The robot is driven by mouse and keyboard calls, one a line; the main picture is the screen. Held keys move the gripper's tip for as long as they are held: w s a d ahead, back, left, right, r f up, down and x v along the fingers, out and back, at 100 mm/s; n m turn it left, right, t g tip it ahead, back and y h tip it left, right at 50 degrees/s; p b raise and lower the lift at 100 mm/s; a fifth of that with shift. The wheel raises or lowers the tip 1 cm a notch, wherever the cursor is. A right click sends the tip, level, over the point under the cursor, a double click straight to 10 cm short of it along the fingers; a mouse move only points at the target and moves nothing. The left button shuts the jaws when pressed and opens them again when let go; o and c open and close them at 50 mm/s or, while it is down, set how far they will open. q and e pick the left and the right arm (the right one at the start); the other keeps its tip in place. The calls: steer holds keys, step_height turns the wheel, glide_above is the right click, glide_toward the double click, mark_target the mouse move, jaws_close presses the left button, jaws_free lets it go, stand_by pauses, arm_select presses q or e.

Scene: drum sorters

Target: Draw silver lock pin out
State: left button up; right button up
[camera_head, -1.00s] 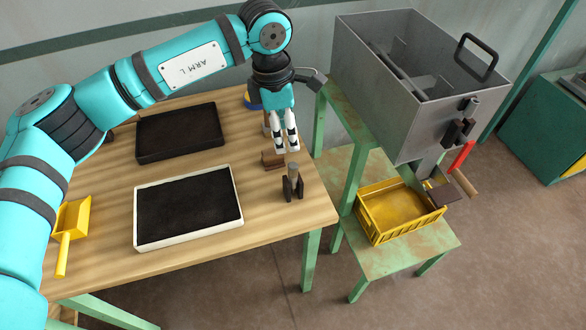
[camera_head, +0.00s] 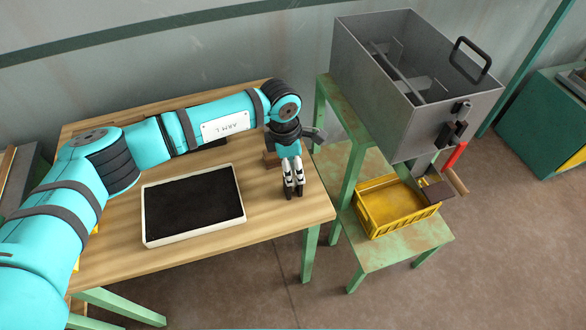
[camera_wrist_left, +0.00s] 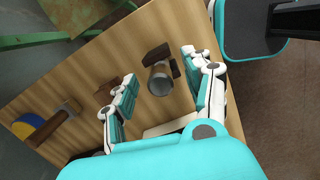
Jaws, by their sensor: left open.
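A grey, silver-looking round pin (camera_wrist_left: 159,82) stands in a dark bracket (camera_wrist_left: 157,55) on the wooden table; I take it to be the lock pin. It shows in the left wrist view, seen from above, between my left gripper's two fingers. My left gripper (camera_head: 294,191) points down over the table's right part, its fingers apart on either side of the pin. In the left wrist view the fingers (camera_wrist_left: 160,68) look clear of the pin. In the head view the gripper hides the pin and bracket. My right gripper is not in view.
A white-rimmed black tray (camera_head: 147,222) lies left of the gripper. A brown block (camera_head: 271,159) sits close behind it. Right of the table stand a grey metal hopper (camera_head: 365,95) and a yellow crate (camera_head: 408,226). The table's front right corner is clear.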

arm_select(q)
jaws_close()
stand_by(0.3)
step_height(320, 180, up, 9)
steer(key=b, duration=0.3)
steer(key=shift+r, duration=0.55)
